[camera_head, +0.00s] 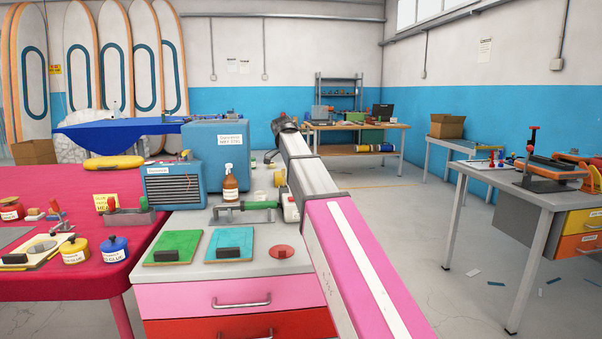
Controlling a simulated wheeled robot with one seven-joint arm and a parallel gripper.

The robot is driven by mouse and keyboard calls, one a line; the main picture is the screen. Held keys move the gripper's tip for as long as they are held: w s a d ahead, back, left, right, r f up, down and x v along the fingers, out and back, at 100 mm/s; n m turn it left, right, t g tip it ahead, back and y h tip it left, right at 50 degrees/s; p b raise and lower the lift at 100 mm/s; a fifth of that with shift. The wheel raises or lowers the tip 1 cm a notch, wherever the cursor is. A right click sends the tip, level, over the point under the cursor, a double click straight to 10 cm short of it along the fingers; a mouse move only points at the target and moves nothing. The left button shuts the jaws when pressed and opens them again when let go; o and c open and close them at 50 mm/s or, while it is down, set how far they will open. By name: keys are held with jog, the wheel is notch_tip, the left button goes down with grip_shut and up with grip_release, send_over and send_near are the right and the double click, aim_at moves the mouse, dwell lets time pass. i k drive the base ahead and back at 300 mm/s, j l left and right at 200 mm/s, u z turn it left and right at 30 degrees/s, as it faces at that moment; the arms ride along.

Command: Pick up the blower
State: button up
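My pink and white arm (350,240) reaches from the lower right up and away to a dark joint at its far end. No gripper fingers can be made out. A tool with a green body (262,205) and a grey barrel lies on the grey-white top of a drawer cabinet (215,258), left of my arm. It looks like the blower, though I cannot be sure. My arm is to its right, and nothing is seen holding it. A white container (290,208) stands at its right end, beside my arm.
A red table (60,285) with pots adjoins left. A grey workbench (500,185) stands right, with open floor between.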

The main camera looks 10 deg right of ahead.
aim_at(243, 206)
jog(key=k+l, duration=0.45)
jog(key=l, duration=0.25)
jog(key=k+l, duration=0.25)
jog(key=l, duration=0.15)
